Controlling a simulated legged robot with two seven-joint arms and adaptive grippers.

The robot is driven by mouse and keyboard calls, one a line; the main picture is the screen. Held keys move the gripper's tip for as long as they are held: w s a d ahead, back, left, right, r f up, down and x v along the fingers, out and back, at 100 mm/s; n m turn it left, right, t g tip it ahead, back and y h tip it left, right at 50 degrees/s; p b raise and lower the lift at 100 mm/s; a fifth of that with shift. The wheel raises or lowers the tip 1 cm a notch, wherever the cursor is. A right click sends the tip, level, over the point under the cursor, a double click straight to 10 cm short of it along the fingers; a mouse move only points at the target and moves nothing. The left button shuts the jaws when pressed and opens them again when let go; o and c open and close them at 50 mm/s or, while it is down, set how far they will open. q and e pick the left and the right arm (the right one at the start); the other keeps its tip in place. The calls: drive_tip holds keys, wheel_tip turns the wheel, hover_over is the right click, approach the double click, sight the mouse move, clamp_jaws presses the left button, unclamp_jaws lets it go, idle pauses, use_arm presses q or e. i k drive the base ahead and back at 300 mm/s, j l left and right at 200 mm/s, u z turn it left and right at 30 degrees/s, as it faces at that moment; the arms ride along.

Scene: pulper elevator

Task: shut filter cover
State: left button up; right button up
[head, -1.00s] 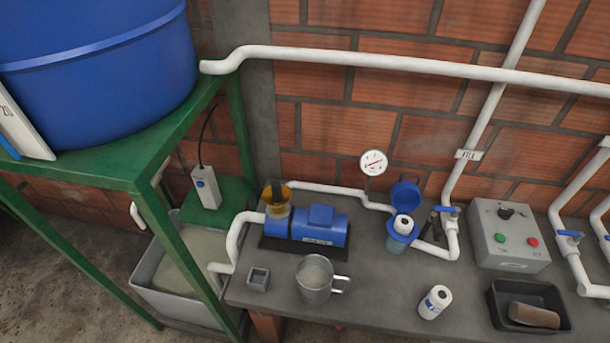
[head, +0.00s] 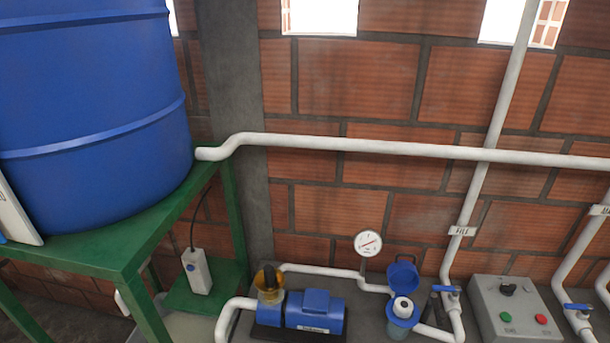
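The blue filter cover (head: 403,276) stands raised and tilted back behind the filter housing, toward the wall. The filter housing (head: 402,322) has a blue rim and stands on the bench. A white cartridge (head: 403,307) shows in its open top. The cover has a thin handle loop at its upper edge. Neither of my grippers is in the head view.
A blue pump (head: 313,311) sits left of the filter, with a yellowish cup (head: 269,285) at its end. A pressure gauge (head: 368,243) rises behind. A blue-handled valve (head: 446,290) and a grey control box (head: 514,308) stand to the right. White pipes run along the wall.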

sight(403, 277)
drive_tip(key=z, duration=1)
